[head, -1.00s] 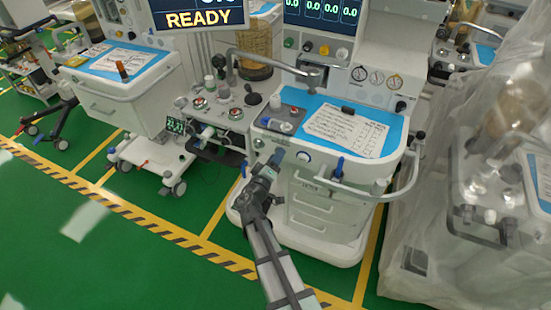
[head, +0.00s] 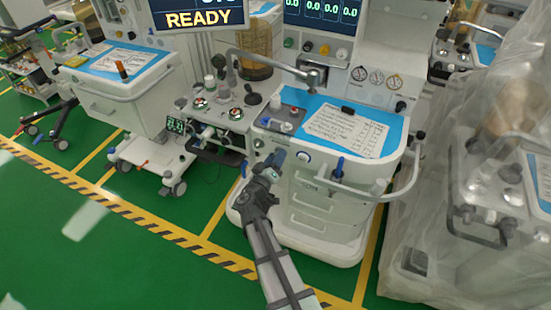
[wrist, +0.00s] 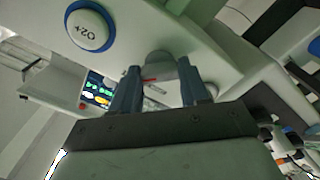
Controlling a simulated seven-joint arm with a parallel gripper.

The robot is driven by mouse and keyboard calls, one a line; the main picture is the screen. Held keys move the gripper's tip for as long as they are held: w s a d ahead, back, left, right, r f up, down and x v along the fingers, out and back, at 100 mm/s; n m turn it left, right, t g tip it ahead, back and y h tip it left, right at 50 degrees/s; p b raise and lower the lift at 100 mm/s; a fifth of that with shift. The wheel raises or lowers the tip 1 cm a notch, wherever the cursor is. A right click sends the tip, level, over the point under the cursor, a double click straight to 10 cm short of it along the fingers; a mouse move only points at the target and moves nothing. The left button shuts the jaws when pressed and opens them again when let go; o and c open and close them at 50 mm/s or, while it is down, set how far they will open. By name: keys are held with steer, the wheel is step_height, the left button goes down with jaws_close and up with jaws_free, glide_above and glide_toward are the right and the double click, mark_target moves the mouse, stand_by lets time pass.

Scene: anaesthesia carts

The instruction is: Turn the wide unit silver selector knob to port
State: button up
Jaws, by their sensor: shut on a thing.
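The silver selector knob (wrist: 160,66) is on the white front panel of the wide unit (head: 330,255). In the wrist view it shows as a short grey cylinder, with a small red mark just below it. My gripper (wrist: 158,84) has one dark finger on each side of the knob and is shut on it. In the head view my gripper (head: 279,156) reaches up to the unit's front edge, left of a round button, and hides the knob. The knob's exact pointing direction cannot be made out.
A blue-ringed O2+ button (wrist: 90,28) sits close by on the same panel. A blue-handled part (head: 339,168) and a curved rail (head: 408,178) are to the right. A smaller unit (head: 215,115) stands to the left. Green floor (head: 130,195) is open in front.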

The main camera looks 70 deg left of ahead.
steer(key=o, duration=1.1)
steer(key=shift+c, duration=0.2)
steer(key=v, duration=1.3)
steer(key=shift+s+d, duration=0.25)
